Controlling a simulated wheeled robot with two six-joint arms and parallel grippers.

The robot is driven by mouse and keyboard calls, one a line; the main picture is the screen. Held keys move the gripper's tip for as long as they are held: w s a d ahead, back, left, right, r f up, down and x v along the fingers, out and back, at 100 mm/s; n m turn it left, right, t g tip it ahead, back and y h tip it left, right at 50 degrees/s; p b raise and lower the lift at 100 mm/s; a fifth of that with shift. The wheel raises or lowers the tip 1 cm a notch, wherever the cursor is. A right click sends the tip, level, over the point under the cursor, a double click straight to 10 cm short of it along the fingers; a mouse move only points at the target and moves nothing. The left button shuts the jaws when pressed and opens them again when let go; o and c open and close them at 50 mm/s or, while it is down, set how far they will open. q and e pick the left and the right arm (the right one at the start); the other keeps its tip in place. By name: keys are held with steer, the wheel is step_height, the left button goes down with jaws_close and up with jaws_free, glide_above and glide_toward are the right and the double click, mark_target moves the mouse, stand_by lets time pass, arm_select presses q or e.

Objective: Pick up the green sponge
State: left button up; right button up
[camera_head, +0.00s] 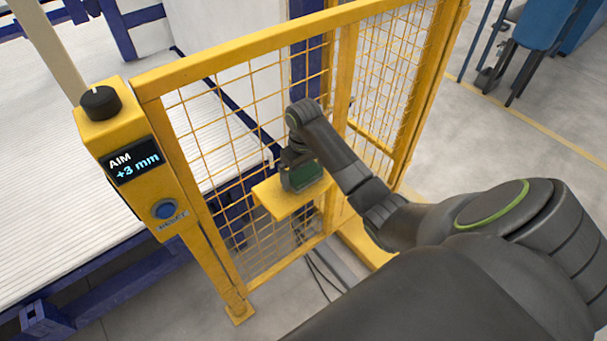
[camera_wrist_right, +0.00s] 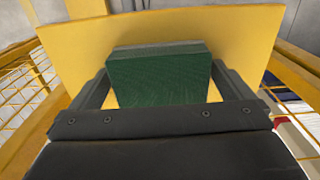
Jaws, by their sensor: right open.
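The green sponge (camera_wrist_right: 160,76) lies on the small yellow shelf (camera_wrist_right: 235,42) in the right wrist view, with a grey layer along its far edge. My right gripper (camera_wrist_right: 160,88) is open, with one finger on each side of the sponge. Narrow gaps show beside the sponge low down, and I cannot tell whether the fingers touch it. In the head view the sponge (camera_head: 303,177) is partly hidden by my right gripper (camera_head: 298,172) above the yellow shelf (camera_head: 280,202). My left gripper is not in view.
The shelf is fixed at a yellow mesh fence (camera_head: 230,130). A yellow post box (camera_head: 140,165) at left carries a black knob (camera_head: 100,103), a display reading "AIM +3 mm" and a blue button (camera_head: 164,209). A white ribbed bed (camera_head: 50,150) lies behind the fence.

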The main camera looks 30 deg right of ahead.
mark_target(303, 170)
steer(key=c, duration=0.8)
steer(key=shift+r, duration=0.1)
steer(key=shift+r, duration=0.35)
step_height(303, 170, up, 4)
steer(key=shift+w+f, duration=0.1)
steer(key=shift+f, duration=0.15)
step_height(303, 170, up, 4)
steer(key=p, duration=0.3)
steer(key=shift+f, duration=0.1)
steer(key=shift+r+p, duration=0.9)
steer(key=shift+p, duration=0.15)
